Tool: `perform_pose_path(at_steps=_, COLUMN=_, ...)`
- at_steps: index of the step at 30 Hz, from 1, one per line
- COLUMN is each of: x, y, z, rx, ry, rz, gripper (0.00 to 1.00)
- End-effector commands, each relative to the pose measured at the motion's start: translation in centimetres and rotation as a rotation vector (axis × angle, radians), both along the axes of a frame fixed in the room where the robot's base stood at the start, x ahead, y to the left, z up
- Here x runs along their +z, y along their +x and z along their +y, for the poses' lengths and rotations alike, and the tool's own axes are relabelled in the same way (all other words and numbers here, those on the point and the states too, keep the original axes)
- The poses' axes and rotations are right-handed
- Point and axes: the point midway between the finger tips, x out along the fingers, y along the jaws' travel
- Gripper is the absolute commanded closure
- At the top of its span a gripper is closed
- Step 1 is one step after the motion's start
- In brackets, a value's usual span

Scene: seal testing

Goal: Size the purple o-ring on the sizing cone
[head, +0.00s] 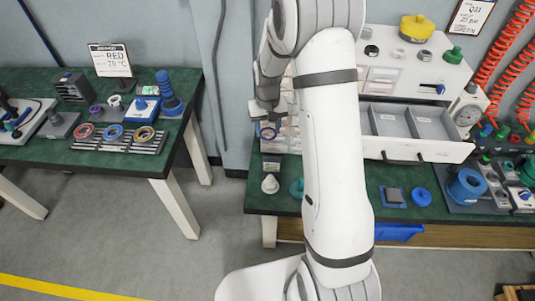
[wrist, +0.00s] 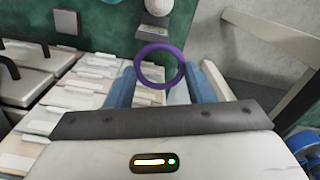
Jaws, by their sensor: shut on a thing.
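A dark blue stepped cone (head: 168,92) stands upright on the left bench, well apart from my gripper. It looks like the sizing cone.
The left bench (head: 150,165) holds a rack with red, blue and tan rings (head: 114,133), another purple ring (head: 96,110) and a sign (head: 110,60). A white drawer cabinet (head: 440,70) has an open drawer (head: 410,122). A floor gap separates the benches.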

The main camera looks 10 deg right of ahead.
Motion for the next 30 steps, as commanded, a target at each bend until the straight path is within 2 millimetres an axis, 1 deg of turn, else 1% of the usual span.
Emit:
perform_pose_path(at_steps=5, x=-0.1, y=0.0, z=0.3, rx=0.006, ry=0.000, rz=0.000, gripper=0.73)
perform_pose_path(at_steps=8, x=-0.9, y=-0.3, z=0.4, rx=-0.025, ry=0.000, rz=0.000, gripper=0.73)
perform_pose_path(at_steps=11, x=-2.9, y=-1.0, z=0.4, rx=-0.122, ry=0.000, rz=0.001, gripper=0.73)
perform_pose_path(at_steps=15, x=-6.2, y=-2.4, z=0.4, rx=-0.328, ry=0.000, rz=0.000, gripper=0.73)
perform_pose_path(at_steps=18, x=-8.0, y=-3.3, z=0.4, rx=-0.473, ry=-0.001, rz=0.000, gripper=0.73)
perform_pose_path(at_steps=21, x=-9.3, y=-4.1, z=0.3, rx=-0.587, ry=-0.001, rz=0.000, gripper=0.73)
perform_pose_path(at_steps=25, x=-10.1, y=-4.6, z=0.3, rx=-0.674, ry=-0.001, rz=-0.002, gripper=0.73)
perform_pose_path(at_steps=30, x=-10.6, y=-4.8, z=0.3, rx=-0.699, ry=-0.001, rz=-0.001, gripper=0.73)
